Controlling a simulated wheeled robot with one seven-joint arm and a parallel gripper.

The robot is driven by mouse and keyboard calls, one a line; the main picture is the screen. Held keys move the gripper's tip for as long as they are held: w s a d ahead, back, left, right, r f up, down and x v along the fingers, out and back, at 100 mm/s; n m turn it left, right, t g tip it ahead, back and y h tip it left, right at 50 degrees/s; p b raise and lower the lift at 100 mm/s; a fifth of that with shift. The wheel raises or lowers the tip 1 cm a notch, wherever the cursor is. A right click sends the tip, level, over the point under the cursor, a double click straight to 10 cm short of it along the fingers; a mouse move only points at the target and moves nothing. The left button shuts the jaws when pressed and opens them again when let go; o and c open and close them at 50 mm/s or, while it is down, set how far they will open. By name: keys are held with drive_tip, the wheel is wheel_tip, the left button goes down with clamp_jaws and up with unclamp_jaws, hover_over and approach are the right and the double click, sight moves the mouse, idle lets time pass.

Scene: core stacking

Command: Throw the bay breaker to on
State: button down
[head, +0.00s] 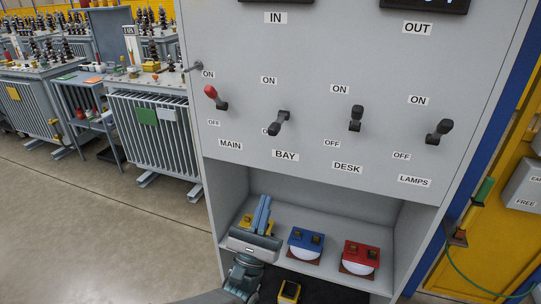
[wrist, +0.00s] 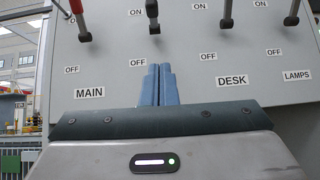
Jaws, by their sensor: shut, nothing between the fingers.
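The bay breaker lever (head: 279,122) is dark-handled and sits above the BAY label on the grey panel. In the head view it slopes down and outward, its handle covering part of the OFF label. It also shows at the top of the wrist view (wrist: 152,12). My gripper (head: 263,204) is shut and empty, its blue fingers pointing up in front of the lower shelf opening, below the BAY label. In the wrist view the fingertips (wrist: 159,69) lie below the lever, with a visible gap; they hide the BAY label there.
The red-handled MAIN lever (head: 210,92) is left of the bay lever. The DESK lever (head: 357,114) and LAMPS lever (head: 440,130) are to its right; these three point up. Open floor lies left.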

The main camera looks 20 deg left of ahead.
drive_tip(key=y, duration=0.1)
drive_tip(key=p, duration=0.1)
approach(278, 124)
drive_tip(key=shift+w+r, duration=1)
drive_tip(key=shift+w, duration=1.3)
drive_tip(key=shift+a+n, duration=0.15)
drive_tip(key=shift+n, duration=0.25)
drive_tip(key=shift+r+p, duration=0.15)
drive_tip(key=shift+p, duration=0.35)
